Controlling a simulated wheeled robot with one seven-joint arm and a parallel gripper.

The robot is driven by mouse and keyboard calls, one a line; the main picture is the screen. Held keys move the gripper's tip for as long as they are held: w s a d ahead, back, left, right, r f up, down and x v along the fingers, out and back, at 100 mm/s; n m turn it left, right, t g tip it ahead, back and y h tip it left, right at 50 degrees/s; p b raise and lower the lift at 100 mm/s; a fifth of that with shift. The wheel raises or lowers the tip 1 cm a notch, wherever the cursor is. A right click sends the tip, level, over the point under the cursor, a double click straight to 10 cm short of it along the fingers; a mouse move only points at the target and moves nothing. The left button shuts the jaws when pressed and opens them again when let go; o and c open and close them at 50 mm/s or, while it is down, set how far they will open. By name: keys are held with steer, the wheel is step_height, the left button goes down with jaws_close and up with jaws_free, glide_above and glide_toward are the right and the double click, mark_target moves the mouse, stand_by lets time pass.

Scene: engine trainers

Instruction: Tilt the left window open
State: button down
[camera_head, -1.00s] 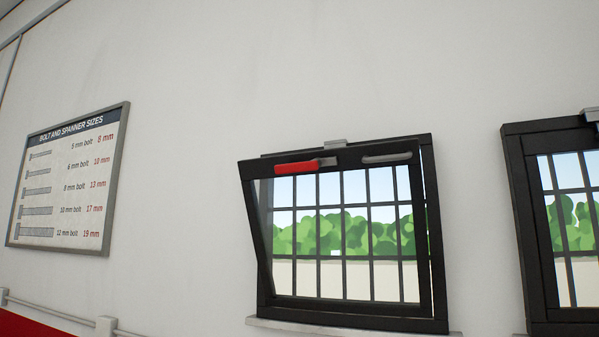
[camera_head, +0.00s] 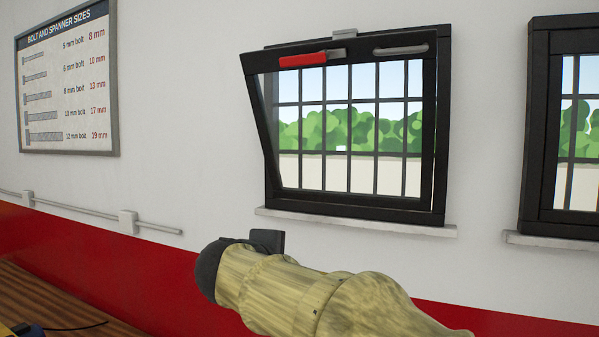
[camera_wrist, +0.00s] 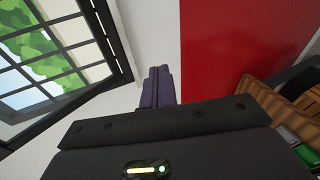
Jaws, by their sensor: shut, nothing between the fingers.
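The left window (camera_head: 433,120) has a black frame and a barred pane. Its top edge leans out from the wall into the room, with a wedge-shaped gap along its left side, and its bottom edge meets the frame. A red handle (camera_head: 303,60) and a grey bar (camera_head: 400,50) lie along its top rail. The window also shows in the wrist view (camera_wrist: 108,40). My gripper (camera_wrist: 158,80) has its dark fingers together, with nothing between them. It is below the window and apart from it. In the head view my arm crosses the bottom, and the fingertips cannot be made out clearly.
A second black-framed window (camera_head: 538,130) stands at the right. A white sill (camera_head: 350,222) runs under the left window. A bolt-size board (camera_head: 66,85) hangs at the left, above a wall conduit (camera_head: 80,208). A wooden surface (camera_head: 60,300) is at the lower left.

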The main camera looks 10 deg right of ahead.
steer(key=s+a+r+t+h, duration=0.1)
steer(key=s+r+t+h, duration=0.1)
steer(key=r, duration=0.8)
steer(key=s+a+r+m+t+h+p, duration=0.1)
steer(key=s+r+t+h, duration=0.1)
steer(key=r, duration=0.8)
steer(key=s+a+r+m+t+h, duration=0.1)
steer(key=s+r, duration=0.3)
steer(key=r, duration=0.6)
steer(key=shift+s+a+r+t+h, duration=0.15)
steer(key=shift+a+r+t+h, duration=0.3)
steer(key=shift+h, duration=0.45)
steer(key=shift+d+f, duration=0.1)
steer(key=shift+d, duration=0.05)
steer(key=p, duration=0.9)
glide_toward(306, 60)
steer(key=x, duration=0.5)
steer(key=shift+x, duration=0.95)
steer(key=shift+p, duration=0.3)
